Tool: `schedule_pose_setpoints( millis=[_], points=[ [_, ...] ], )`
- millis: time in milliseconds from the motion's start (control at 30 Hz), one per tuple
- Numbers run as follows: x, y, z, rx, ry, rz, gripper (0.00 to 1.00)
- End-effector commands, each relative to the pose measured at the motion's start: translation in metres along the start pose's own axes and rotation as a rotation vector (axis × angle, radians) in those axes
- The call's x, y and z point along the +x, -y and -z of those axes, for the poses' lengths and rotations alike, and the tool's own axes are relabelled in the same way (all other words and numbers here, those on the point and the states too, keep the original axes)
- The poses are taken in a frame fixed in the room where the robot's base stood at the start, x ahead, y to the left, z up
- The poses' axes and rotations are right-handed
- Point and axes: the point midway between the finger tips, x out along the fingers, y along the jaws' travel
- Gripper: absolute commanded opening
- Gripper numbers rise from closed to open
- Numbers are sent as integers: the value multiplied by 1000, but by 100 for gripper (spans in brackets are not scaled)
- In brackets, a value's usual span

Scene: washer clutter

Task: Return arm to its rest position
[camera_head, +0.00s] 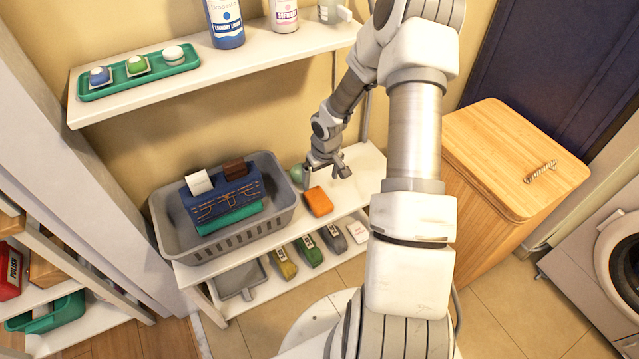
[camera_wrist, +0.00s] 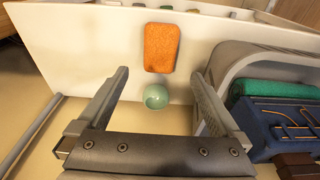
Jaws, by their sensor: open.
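My gripper (camera_head: 328,172) is open and empty, above the lower white shelf (camera_head: 357,187) and to the right of the grey basket. In the wrist view, its two fingers (camera_wrist: 157,92) stand wide apart. A pale green round cup or ball (camera_wrist: 156,97) shows between and beyond the fingers. It also shows in the head view (camera_head: 296,173), just left of the gripper. An orange sponge-like block (camera_head: 318,202) lies on the shelf in front of the gripper; it also shows in the wrist view (camera_wrist: 160,47). My arm reaches down from the upper right.
The upper shelf (camera_head: 290,52) with a green tray (camera_head: 112,89) and bottles overhangs behind. A wooden hamper (camera_head: 512,147) stands right. Several small boxes sit on the bottom level.

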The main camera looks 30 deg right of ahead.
Motion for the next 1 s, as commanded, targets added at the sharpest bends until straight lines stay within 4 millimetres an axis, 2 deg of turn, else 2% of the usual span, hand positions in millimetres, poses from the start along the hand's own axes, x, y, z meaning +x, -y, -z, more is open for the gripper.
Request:
schedule_pose_setpoints(
  millis=[33,200,767,867,1000],
  points=[
    [-10,0,0,0,-1,-1,100],
    [-20,0,0,0,1,1,100],
    [-22,0,0,-2,1,-2,100],
    [-33,0,2,-10,-1,-18,100],
    [-71,2,6,-33,-1,-70,100]
  ],
)
